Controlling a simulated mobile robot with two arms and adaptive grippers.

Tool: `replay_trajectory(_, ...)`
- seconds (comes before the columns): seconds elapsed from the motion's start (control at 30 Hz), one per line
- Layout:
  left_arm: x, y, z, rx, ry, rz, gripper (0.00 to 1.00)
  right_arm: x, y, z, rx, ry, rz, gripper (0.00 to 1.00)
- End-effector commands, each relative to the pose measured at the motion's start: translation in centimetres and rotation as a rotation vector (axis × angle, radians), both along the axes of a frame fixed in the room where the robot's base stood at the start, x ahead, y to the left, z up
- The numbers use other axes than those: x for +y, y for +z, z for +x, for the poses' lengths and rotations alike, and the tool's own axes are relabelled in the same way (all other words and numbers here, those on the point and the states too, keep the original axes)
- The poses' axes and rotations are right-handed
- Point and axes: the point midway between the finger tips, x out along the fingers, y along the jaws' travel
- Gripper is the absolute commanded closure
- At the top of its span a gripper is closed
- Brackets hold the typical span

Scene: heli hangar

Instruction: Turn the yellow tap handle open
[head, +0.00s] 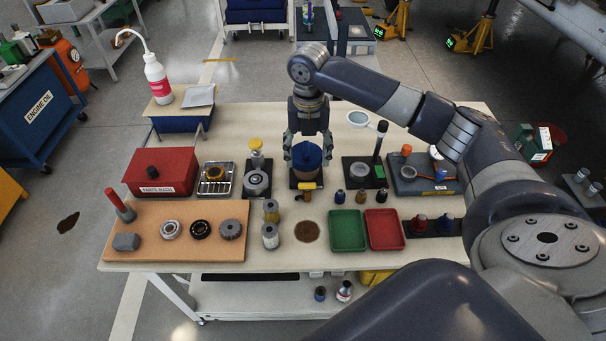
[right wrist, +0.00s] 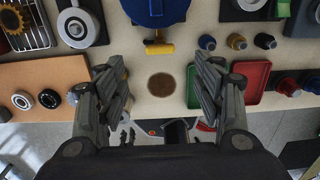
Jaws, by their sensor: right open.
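The yellow tap handle (head: 306,186) is at the front foot of a blue drum (head: 307,158) on a dark stand. In the right wrist view the yellow tap handle (right wrist: 158,48) sticks out below the blue drum (right wrist: 155,10), which is cut off by the top edge. My right gripper (head: 308,157) points down at the drum, its fingers showing to either side of it; I cannot tell its exact height. In the right wrist view my right gripper (right wrist: 162,85) is open and empty, with the handle between and beyond its fingertips. My left gripper is not in view.
On the table, a brown round patch (head: 307,231) lies in front of the tap. Small bottles (head: 361,196), a green tray (head: 347,230) and a red tray (head: 384,229) stand to the right. Metal cans (head: 270,235) and a gauge-like stand (head: 257,182) are to the left.

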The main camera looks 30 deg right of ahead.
Motion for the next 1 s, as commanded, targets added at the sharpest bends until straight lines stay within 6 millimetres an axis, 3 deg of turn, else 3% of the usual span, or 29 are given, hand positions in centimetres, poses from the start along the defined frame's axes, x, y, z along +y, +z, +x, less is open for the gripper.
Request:
replay_trajectory(0.23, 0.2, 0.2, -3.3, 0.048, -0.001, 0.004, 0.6, 0.1, -4.5, -0.2, 0.005, -0.001, 0.0, 0.38)
replay_trajectory(0.5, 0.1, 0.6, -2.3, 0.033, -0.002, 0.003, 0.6, 0.1, -8.8, -0.1, 0.002, -0.001, 0.0, 0.38)
replay_trajectory(0.7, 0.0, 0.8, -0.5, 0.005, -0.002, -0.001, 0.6, 0.1, -10.0, -0.1, 0.001, -0.001, -0.001, 0.38)
replay_trajectory(0.93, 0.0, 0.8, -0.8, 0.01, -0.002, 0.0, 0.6, 0.1, -10.1, -0.1, 0.0, -0.001, -0.001, 0.38)
replay_trajectory(0.97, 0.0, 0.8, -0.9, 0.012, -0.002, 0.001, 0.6, 0.1, -10.1, -0.1, 0.0, -0.001, -0.001, 0.41)
replay_trajectory(1.0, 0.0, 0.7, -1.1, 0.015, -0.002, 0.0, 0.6, 0.1, -10.1, -0.1, 0.0, -0.001, -0.001, 0.5)
